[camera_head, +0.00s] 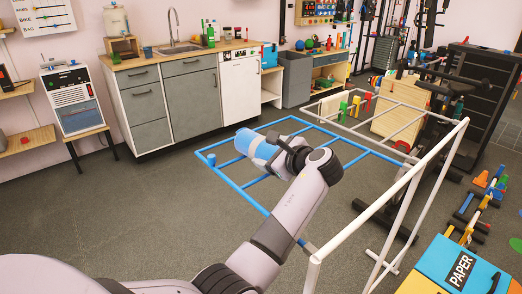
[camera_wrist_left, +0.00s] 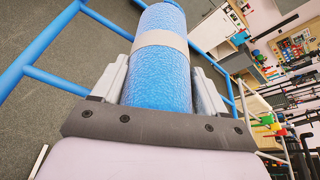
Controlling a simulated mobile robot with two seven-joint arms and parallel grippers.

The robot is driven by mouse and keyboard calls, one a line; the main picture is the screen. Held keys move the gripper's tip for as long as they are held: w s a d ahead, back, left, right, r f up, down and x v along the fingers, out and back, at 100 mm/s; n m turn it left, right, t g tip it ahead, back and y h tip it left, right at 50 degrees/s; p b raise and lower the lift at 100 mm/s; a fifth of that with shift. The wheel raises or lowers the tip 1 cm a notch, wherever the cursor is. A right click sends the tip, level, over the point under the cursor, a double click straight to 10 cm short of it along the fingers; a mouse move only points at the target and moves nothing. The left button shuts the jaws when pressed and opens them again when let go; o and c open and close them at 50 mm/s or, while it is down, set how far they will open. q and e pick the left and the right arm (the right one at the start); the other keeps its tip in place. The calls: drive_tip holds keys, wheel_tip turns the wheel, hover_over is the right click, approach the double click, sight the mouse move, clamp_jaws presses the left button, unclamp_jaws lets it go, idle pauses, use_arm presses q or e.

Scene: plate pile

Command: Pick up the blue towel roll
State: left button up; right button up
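The blue towel roll (camera_head: 250,141) has a pale band around it. In the head view it lies at the blue rail frame, in front of my left gripper (camera_head: 268,148). In the left wrist view the roll (camera_wrist_left: 162,70) points away from the palm, with one pale finger of my left gripper (camera_wrist_left: 160,88) close along each side. The fingers appear to be shut on it, and its near end is hidden by the gripper body. I cannot tell whether the roll touches the rails. My right gripper is not in view.
The blue rail frame (camera_head: 238,188) joins a white frame (camera_head: 412,172) on the right. Pegs and coloured cloths (camera_head: 356,105) hang or stand behind it. A box marked PAPER (camera_head: 432,262) is at the lower right. The floor at left (camera_head: 95,205) is clear.

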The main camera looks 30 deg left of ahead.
use_arm(q)
drive_tip(key=c, duration=0.5)
wheel_tip(320, 180, up, 20)
idle(0.4)
